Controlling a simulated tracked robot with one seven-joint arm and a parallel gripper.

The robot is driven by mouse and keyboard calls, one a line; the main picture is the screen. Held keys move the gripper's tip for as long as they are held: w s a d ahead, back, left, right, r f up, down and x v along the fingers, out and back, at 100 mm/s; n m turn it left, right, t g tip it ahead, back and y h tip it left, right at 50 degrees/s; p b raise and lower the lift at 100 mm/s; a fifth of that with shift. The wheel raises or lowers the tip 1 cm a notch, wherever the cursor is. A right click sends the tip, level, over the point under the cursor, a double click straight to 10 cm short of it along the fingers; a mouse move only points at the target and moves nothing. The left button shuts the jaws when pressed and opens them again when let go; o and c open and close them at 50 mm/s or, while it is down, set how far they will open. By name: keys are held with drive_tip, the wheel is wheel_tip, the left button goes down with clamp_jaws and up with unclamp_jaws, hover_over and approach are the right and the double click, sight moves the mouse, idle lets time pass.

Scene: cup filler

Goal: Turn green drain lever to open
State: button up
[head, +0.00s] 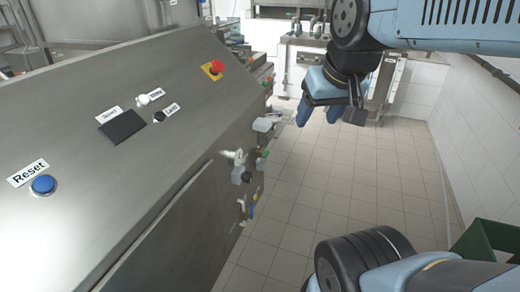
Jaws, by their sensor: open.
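The grey steel machine has several small valves and fittings along its right side. A small green part (265,154) shows there beside a white-grey valve; it is too small to tell whether it is the drain lever or how it is turned. My gripper (318,114) hangs from the arm at the upper middle, right of the machine's edge. Its blue fingers are apart and I see nothing between them. It appears apart from the fittings. The far side of the fittings is hidden.
The machine's sloped panel (130,65) carries a blue Reset button (43,184), a black display (122,127) and a red emergency stop (217,66). A blue and yellow fitting (253,205) sits lower. Tiled floor (350,175) is clear; a green bin (490,238) stands lower right.

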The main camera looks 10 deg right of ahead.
drive_tip(key=shift+o, duration=1.2)
drive_tip(key=w+a+f+m+g+y, duration=0.2)
drive_tip(key=w+f+m+g+y, duration=0.3)
drive_tip(key=w+f, duration=0.4)
drive_tip(key=shift+w+f, duration=0.2)
drive_tip(key=shift+w, duration=0.3)
drive_tip(key=m+t+y, duration=1)
drive_tip(key=m, duration=1)
approach(268, 154)
drive_tip(key=x, duration=1.1)
drive_tip(key=shift+f, duration=0.2)
drive_tip(key=shift+c, duration=0.4)
